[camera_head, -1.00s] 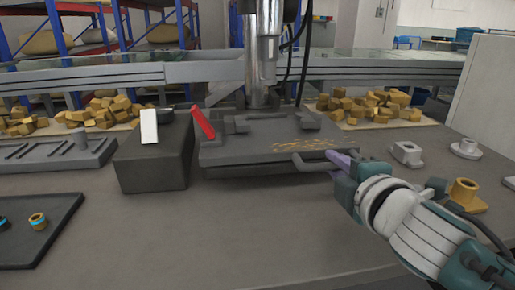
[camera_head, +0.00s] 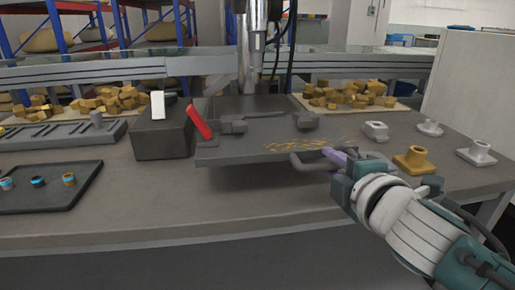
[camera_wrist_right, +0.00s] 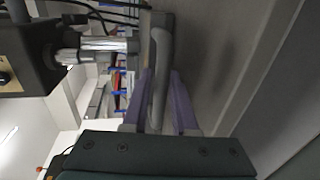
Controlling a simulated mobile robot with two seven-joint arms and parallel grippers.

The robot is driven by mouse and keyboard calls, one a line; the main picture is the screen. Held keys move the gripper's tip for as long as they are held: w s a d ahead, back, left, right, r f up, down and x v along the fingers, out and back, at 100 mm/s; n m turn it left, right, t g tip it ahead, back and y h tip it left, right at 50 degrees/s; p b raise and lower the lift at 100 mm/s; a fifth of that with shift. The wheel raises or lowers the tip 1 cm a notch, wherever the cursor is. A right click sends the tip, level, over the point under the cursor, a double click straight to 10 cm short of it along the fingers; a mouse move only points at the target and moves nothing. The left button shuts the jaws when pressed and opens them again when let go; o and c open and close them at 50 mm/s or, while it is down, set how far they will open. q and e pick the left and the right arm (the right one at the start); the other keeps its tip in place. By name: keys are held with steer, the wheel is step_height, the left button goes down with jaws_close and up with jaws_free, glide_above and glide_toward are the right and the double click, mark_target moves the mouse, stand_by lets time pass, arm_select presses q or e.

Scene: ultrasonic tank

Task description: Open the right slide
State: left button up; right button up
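The right slide is a flat grey plate (camera_head: 235,154) in the middle of the table, with chips scattered on top and a curved grey bar handle (camera_head: 305,166) at its front right. The plate juts toward me, with shadow beneath its front edge. My right gripper (camera_head: 334,156) reaches in from the right, its purple fingers at the handle. In the right wrist view the handle bar (camera_wrist_right: 160,70) runs between the two purple fingers (camera_wrist_right: 161,105), which close on it from both sides. My left gripper is out of view.
A dark block (camera_head: 163,138) with a white tab and a red lever (camera_head: 199,122) stand left of the plate. A black tray (camera_head: 75,196) holds small rings at left. Flanged parts, including a brass one (camera_head: 414,160), stand at right. The front table is clear.

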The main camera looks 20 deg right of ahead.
steer(key=shift+o, duration=1.4)
steer(key=p+v, duration=0.1)
steer(key=v, duration=0.9)
steer(key=shift+r, duration=0.1)
